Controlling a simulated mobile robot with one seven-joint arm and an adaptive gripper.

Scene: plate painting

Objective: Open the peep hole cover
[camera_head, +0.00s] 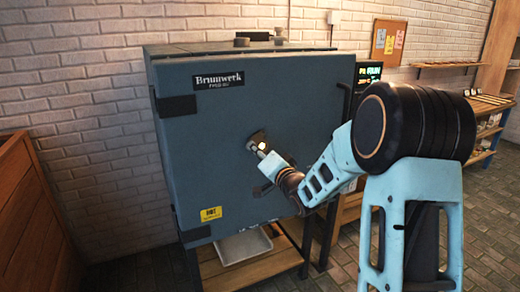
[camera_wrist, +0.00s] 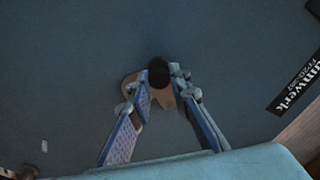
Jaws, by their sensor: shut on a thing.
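The peep hole cover (camera_head: 255,137) is a small brownish plate on the middle of the blue-grey kiln door (camera_head: 215,120). A bright, warm spot shows beside it in the head view. In the wrist view, the tan cover (camera_wrist: 133,84) has a dark round knob (camera_wrist: 158,70) at its top. My gripper (camera_head: 264,152) is at the cover, and its two fingers show in the wrist view (camera_wrist: 161,84). The fingers are shut on the peep hole cover, one on each side of the knob. They partly hide the cover, and I cannot tell how much of the hole is uncovered.
The door carries a black Brunnwerk label (camera_head: 219,80) and a yellow sticker (camera_head: 211,214). A control panel with a lit display (camera_head: 369,72) stands right of the kiln. A wooden stand with a pale tray (camera_head: 243,246) is below. A wooden partition (camera_head: 35,220) is at the left.

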